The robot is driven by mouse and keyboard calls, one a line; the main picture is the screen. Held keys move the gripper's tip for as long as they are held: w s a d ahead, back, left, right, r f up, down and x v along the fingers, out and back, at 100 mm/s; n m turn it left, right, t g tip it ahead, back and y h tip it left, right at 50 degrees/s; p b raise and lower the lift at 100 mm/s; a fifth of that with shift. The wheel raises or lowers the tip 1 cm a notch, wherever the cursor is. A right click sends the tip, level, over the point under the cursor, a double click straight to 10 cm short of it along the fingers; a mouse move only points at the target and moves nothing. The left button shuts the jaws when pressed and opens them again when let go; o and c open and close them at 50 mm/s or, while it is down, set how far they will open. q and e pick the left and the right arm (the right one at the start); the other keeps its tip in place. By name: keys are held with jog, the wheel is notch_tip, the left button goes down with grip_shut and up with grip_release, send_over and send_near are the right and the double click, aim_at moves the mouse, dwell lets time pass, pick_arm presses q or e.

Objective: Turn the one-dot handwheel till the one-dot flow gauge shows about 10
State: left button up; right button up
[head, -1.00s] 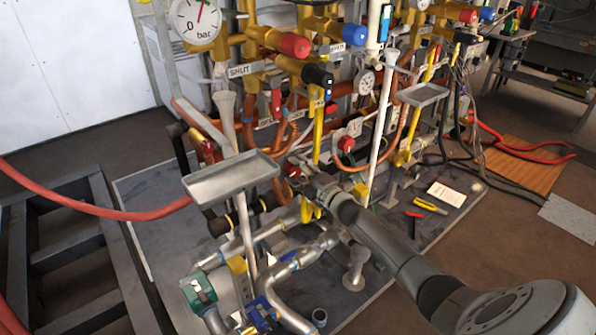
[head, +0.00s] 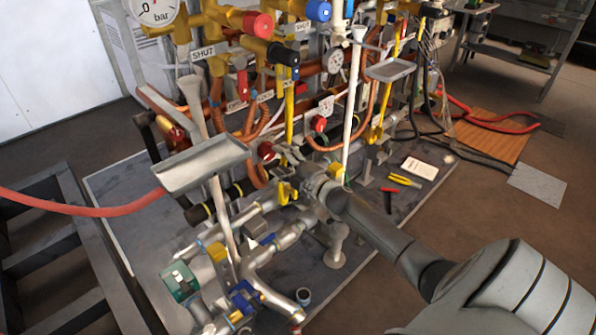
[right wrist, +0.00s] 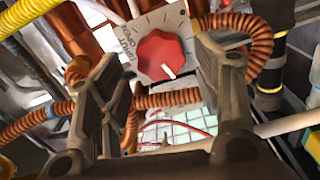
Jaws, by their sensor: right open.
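A red round knob (right wrist: 160,52) with a white pointer mark sits on a pale plate lettered OPEN and SHUT in the right wrist view. It lies beyond and between my right gripper's fingers (right wrist: 165,85), which are spread apart and empty. In the head view my right gripper (head: 288,156) is low among the pipes, close to a red knob (head: 267,150). Another red knob (head: 319,124) is farther right. A small round gauge (head: 335,62) and a large bar gauge (head: 153,8) show. I cannot make out dots or a flow reading. My left gripper is out of view.
A grey tray (head: 203,163) on a post stands left of my right gripper. Orange coiled hoses (right wrist: 170,98) pass near the fingers. Yellow pipes, a white pole (head: 352,110) and a second tray (head: 390,70) crowd the space.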

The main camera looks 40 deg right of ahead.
jog(key=s, duration=0.7)
jog(key=shift+s+d, duration=0.2)
jog(key=shift+d, duration=0.1)
